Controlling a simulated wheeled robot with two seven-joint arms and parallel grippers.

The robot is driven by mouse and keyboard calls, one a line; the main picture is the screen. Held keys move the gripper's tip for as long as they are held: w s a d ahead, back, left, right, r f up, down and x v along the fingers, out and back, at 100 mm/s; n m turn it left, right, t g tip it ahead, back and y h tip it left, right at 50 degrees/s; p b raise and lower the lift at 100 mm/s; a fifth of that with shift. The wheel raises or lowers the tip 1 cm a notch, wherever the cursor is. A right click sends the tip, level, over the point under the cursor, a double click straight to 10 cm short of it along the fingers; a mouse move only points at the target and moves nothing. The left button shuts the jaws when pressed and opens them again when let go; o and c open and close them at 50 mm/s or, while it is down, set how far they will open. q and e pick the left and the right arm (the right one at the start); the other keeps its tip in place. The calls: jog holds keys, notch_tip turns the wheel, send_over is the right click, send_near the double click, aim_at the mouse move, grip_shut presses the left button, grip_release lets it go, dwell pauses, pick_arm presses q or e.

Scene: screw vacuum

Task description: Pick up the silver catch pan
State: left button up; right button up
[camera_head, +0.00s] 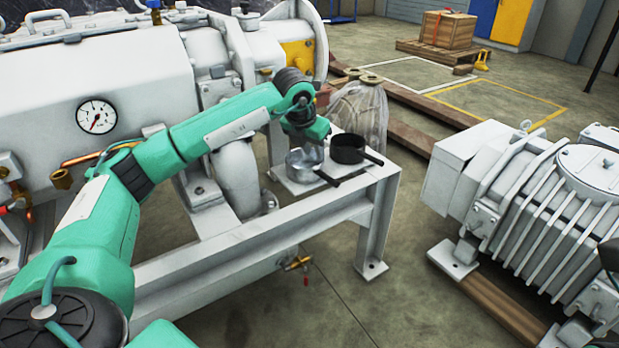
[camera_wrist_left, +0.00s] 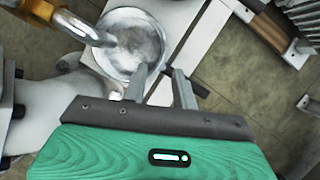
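The silver catch pan (camera_head: 304,166) sits on the flat end of the white steel frame, its handle pointing toward the lower right. A black pan (camera_head: 348,150) stands just right of it. My left gripper (camera_head: 312,138) hangs directly over the silver pan and hides part of its rim. In the left wrist view the silver pan (camera_wrist_left: 130,40) lies beyond the fingertips. There my left gripper (camera_wrist_left: 159,70) has its two fingers apart, with nothing seen held between them. The left finger overlaps the pan's near rim; I cannot tell whether it touches. My right gripper is not in view.
The large white vacuum machine (camera_head: 110,65) with a round gauge (camera_head: 96,116) fills the left and back. A grey ribbed motor unit (camera_head: 560,200) stands at the right. A clear plastic-wrapped bundle (camera_head: 362,108) is behind the pans. Open floor lies between frame and motor.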

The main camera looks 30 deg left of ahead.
aim_at(315, 173)
pick_arm(q)
jog(key=b+x, duration=0.3)
jog(key=x, duration=0.4)
jog(key=shift+w+f, duration=0.1)
grip_shut()
